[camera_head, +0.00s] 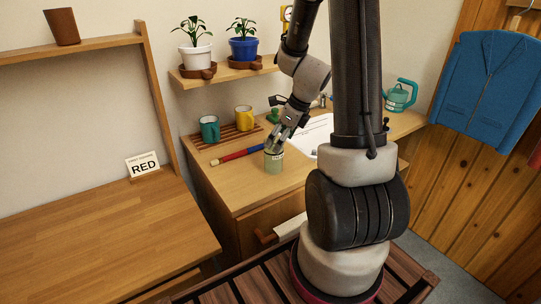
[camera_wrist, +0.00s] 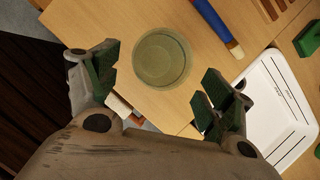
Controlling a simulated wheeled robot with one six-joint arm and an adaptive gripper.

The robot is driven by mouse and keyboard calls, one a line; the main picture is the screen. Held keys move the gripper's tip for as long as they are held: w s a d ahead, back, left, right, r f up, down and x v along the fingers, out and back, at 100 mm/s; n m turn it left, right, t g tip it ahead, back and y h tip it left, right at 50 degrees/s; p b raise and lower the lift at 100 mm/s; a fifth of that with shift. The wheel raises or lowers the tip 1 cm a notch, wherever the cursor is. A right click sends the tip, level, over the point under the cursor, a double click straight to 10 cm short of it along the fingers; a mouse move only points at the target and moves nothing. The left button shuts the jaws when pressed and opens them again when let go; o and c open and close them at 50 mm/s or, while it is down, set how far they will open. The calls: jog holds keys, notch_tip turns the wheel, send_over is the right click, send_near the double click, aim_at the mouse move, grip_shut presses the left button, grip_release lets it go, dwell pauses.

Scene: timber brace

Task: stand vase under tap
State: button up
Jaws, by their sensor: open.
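A pale green, round vase (camera_head: 274,163) stands upright near the front edge of the wooden counter. In the wrist view the vase (camera_wrist: 162,58) shows from above as a round greenish opening. My gripper (camera_head: 277,143) is open just above the vase, pointing down. In the wrist view its fingers (camera_wrist: 160,76) are spread to either side of the vase, with gaps on both sides and nothing held. The white sink (camera_head: 315,133) is to the right, partly hidden by my arm; it also shows in the wrist view (camera_wrist: 272,105). The tap is mostly hidden and hard to make out.
A shelf (camera_head: 225,75) with two potted plants hangs above.

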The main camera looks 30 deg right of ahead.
aim_at(272, 153)
jog(key=x, duration=0.7)
jog(key=shift+w+a+f, duration=0.1)
jog(key=shift+w+f, duration=0.1)
jog(key=shift+w, duration=0.05)
jog(key=c, duration=1.2)
jog(key=shift+r, duration=0.1)
jog(key=shift+c, duration=0.2)
